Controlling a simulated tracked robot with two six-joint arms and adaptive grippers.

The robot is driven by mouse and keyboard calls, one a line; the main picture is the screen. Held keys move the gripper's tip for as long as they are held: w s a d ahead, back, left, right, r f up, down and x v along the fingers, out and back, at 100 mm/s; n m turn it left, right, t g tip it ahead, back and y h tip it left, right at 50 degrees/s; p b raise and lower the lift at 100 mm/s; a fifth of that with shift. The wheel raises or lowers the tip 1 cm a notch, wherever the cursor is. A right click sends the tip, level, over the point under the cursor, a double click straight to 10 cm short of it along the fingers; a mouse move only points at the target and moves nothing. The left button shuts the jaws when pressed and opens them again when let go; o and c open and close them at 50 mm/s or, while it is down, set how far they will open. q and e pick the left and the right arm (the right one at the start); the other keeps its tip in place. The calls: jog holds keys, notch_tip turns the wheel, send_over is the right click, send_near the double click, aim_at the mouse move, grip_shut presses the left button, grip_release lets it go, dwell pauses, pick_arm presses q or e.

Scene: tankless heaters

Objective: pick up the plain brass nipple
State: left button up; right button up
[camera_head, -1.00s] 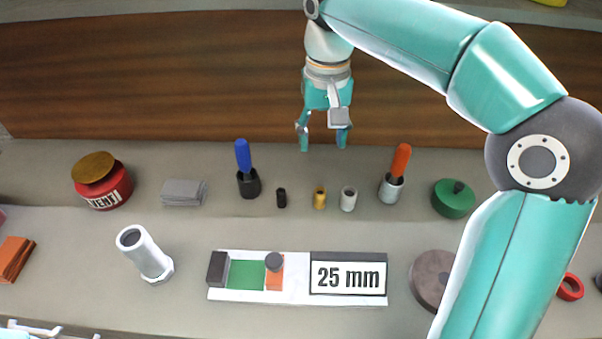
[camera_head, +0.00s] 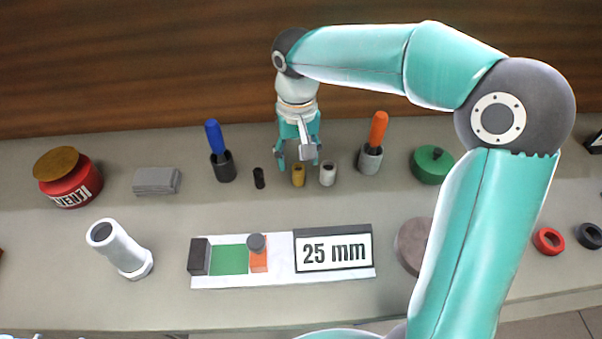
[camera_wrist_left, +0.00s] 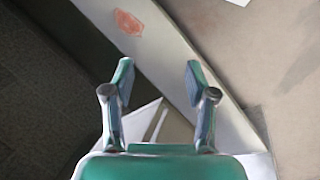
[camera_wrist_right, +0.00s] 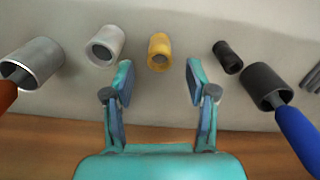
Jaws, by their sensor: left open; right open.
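The plain brass nipple (camera_head: 299,175) is a short yellow tube standing upright on the counter, between a black nipple (camera_head: 259,178) and a pale grey nipple (camera_head: 328,174). In the right wrist view the brass nipple (camera_wrist_right: 159,52) lies ahead of and between the fingertips, apart from them. My right gripper (camera_head: 298,164) is open and empty, pointing down just behind and above it. In the left wrist view my left gripper (camera_wrist_left: 158,80) is open and empty, away from the nipples.
A blue-handled brush in a dark cup (camera_head: 222,167) and an orange-handled one in a grey cup (camera_head: 370,159) flank the nipples. In front are a white board with a 25 mm label (camera_head: 334,251) and a white pipe fitting (camera_head: 120,248).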

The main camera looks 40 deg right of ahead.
aim_at(299, 167)
jog(key=f, duration=0.4)
jog(key=shift+s+f, duration=0.15)
jog(key=shift+s, duration=0.1)
jog(key=shift+a, duration=0.1)
jog(key=shift+c, duration=0.3)
grip_shut()
